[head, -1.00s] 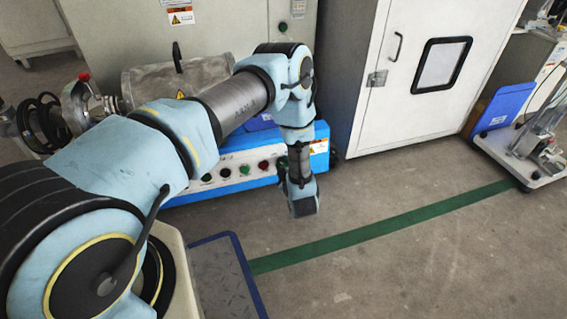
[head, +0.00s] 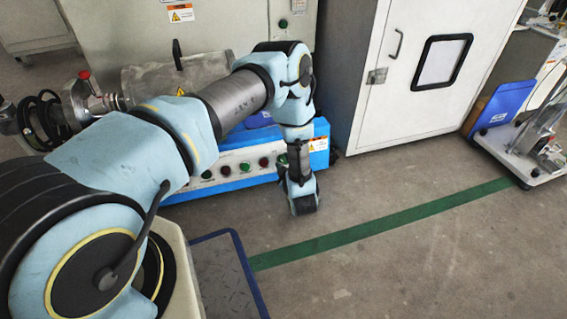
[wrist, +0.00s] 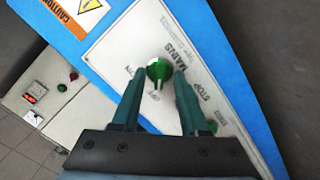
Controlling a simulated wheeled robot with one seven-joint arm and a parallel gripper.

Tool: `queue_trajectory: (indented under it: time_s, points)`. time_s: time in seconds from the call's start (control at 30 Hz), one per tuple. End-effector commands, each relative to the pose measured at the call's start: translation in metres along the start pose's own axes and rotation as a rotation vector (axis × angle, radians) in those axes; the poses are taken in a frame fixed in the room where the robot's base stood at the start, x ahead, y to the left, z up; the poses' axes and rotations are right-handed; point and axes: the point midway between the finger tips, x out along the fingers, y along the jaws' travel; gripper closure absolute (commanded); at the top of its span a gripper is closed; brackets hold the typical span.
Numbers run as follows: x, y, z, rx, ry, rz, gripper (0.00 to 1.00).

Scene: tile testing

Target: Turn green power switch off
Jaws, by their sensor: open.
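The green power switch (wrist: 158,72) is a round knob with a white pointer mark, on a white panel lettered MAINS. In the wrist view the mark points down the picture, toward the lettering below the knob. My gripper (wrist: 159,79) is open, with one dark green finger on each side of the knob. I cannot tell whether either finger touches it. In the head view my gripper (head: 304,204) points down in front of the blue and white control box (head: 236,180). I cannot make out the switch there; my arm covers part of the box.
A row of red and green buttons (head: 264,163) runs along the control box. A white cabinet (head: 410,100) stands behind right.

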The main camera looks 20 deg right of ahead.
Motion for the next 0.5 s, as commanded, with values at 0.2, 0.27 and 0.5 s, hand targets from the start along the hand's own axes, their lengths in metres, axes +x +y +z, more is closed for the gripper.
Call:
queue_trajectory:
  time_s: [0.2, 0.27, 0.5]
  points:
    - [-0.030, 0.003, -0.002, 0.003, -0.004, 0.000, 0.56]
    - [-0.043, 0.003, -0.001, 0.002, -0.004, -0.001, 0.56]
    - [-0.087, 0.002, -0.001, 0.002, -0.005, -0.001, 0.56]
